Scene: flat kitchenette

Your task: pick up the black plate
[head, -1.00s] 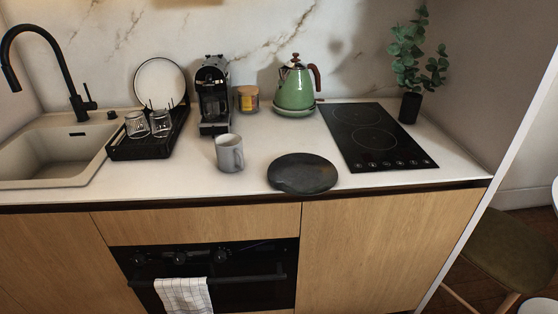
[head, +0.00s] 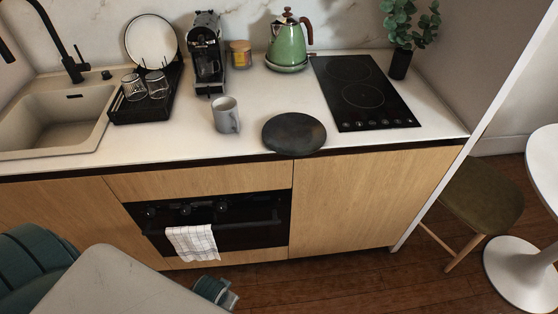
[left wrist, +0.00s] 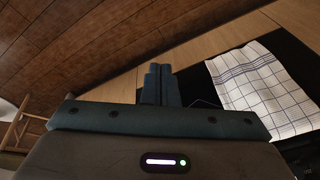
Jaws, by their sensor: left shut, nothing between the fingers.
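The black plate (head: 294,133) is a flat, dark, round plate lying on the white counter in the head view. It is close to the front edge, left of the cooktop and right of the grey mug. My left gripper (head: 217,293) is low at the bottom of the head view, in front of the cabinets, below and well apart from the plate. In the left wrist view its teal fingers (left wrist: 160,85) are together with nothing between them. The plate does not show in the left wrist view. My right gripper is not in view.
A grey mug (head: 226,115) stands just left of the plate.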

